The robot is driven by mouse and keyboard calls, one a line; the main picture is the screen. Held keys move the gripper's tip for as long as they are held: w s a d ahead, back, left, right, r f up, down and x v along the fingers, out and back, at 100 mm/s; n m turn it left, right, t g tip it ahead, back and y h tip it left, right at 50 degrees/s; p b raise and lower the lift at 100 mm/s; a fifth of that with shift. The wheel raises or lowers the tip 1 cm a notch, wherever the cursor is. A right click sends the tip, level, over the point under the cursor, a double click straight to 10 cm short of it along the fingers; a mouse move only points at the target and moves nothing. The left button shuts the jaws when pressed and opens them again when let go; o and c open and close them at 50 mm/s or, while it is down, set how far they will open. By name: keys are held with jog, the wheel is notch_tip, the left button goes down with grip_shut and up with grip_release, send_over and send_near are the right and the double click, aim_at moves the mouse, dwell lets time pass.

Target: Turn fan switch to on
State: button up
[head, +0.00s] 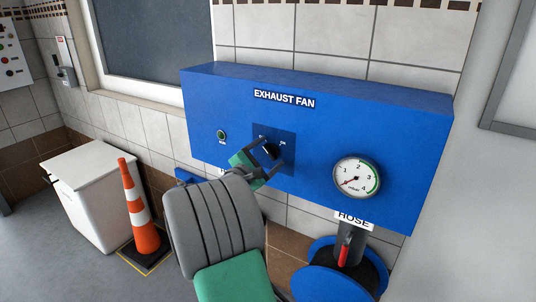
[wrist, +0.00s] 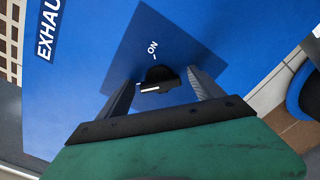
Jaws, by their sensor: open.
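The fan switch is a black rotary knob (head: 271,151) on a dark blue square plate (head: 288,139) in the blue exhaust fan panel (head: 320,110). In the wrist view the knob (wrist: 158,79) shows a white pointer mark, turned away from the "ON" label (wrist: 153,47) on the plate. My gripper (head: 262,155) is at the plate, its jaws apart. In the wrist view my gripper's fingers (wrist: 162,88) stand on either side of the knob, with a gap on each side.
A pressure gauge (head: 357,178) is right of the switch, and a small round indicator (head: 221,135) is left of it. A blue hose reel (head: 335,280) stands below the panel. An orange cone (head: 140,210) and white cabinet (head: 95,190) stand at left.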

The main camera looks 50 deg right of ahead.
jog(key=c, duration=1.4)
